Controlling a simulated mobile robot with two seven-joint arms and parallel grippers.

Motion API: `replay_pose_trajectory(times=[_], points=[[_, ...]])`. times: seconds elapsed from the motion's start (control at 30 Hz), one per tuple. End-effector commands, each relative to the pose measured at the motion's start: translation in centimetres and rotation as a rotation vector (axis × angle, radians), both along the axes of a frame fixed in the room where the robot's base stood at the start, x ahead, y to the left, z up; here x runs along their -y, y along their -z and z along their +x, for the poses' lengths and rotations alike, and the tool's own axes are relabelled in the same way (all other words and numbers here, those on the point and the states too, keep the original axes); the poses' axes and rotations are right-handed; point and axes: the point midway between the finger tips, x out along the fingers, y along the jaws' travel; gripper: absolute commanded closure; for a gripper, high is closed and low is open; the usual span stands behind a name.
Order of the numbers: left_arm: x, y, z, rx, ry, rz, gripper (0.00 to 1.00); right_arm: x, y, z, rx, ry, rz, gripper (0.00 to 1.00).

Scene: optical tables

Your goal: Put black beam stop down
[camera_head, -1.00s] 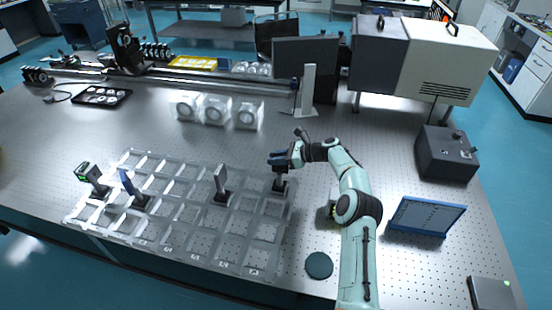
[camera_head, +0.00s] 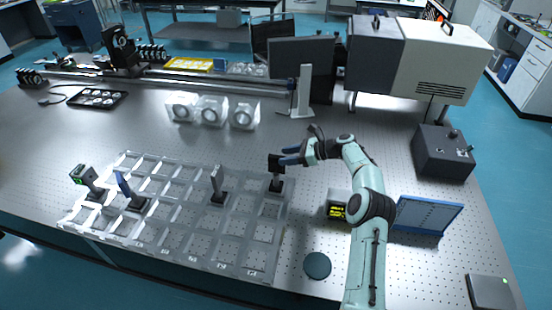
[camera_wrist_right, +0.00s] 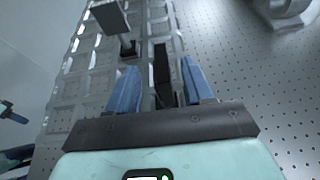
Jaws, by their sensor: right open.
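The black beam stop (camera_head: 276,163) stands upright on its dark base in a compartment at the back right of the clear grid tray (camera_head: 188,262). My right gripper (camera_head: 290,155) is open just to its right at the height of its upper part. In the right wrist view the beam stop (camera_wrist_right: 162,70) shows as a dark upright between the two spread blue fingers of the gripper (camera_wrist_right: 158,85), with a gap on each side.
A small display box (camera_head: 337,208), a blue panel (camera_head: 427,215) and a dark disc (camera_head: 317,265) lie to the right. Clear cubes (camera_head: 211,111) stand behind.

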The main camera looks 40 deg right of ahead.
Motion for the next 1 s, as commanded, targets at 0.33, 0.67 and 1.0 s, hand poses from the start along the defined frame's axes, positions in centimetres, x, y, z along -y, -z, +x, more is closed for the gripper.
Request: replay_pose_trajectory(times=[0.33, 0.67, 1.0], points=[[0.0, -0.2, 0.2, 0.002, 0.0, 0.0, 0.57, 3.2, -2.2, -3.9, 0.002, 0.001, 0.0, 0.49], [0.0, -0.2, 0.2, 0.002, 0.0, 0.0, 0.57, 3.5, -2.4, -4.3, 0.0, -0.001, 0.0, 0.49], [0.0, -0.1, 0.1, 0.001, 0.001, 0.0, 0.57, 3.5, -2.4, -4.3, 0.001, -0.002, -0.001, 0.49]])
